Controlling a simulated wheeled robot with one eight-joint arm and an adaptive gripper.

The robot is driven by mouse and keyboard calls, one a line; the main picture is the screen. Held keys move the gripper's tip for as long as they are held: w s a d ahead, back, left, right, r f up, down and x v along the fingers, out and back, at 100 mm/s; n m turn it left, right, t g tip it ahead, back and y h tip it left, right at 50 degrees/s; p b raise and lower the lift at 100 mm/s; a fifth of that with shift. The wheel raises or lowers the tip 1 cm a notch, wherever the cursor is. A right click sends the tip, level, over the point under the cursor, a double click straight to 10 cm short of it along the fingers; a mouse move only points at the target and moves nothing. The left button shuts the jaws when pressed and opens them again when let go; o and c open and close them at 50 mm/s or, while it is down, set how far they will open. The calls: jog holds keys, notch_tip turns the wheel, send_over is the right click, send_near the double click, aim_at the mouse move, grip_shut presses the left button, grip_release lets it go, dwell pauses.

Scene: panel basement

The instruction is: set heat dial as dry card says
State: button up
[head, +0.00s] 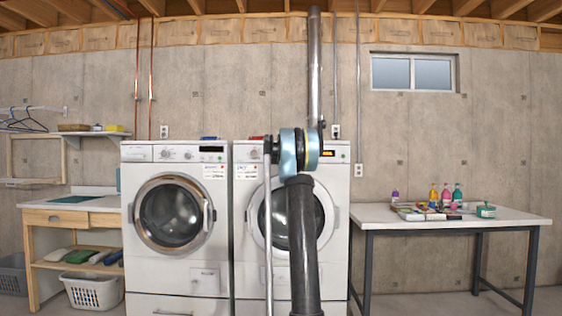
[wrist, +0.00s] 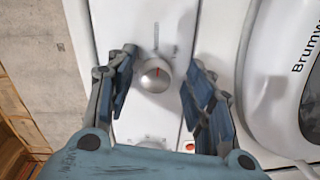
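A left front-loading machine (head: 180,265) stands close beside the right one. A white-topped table (head: 390,217) at the right holds several coloured bottles and small items. A wooden bench (head: 95,205) and a white basket (head: 93,291) are at the left. An orange display (head: 326,153) glows on the right machine.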

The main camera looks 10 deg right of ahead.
jog(key=shift+s+a+r, duration=0.1)
jog(key=v, duration=1.1)
jog(key=shift+s, duration=0.4)
dwell(0.3)
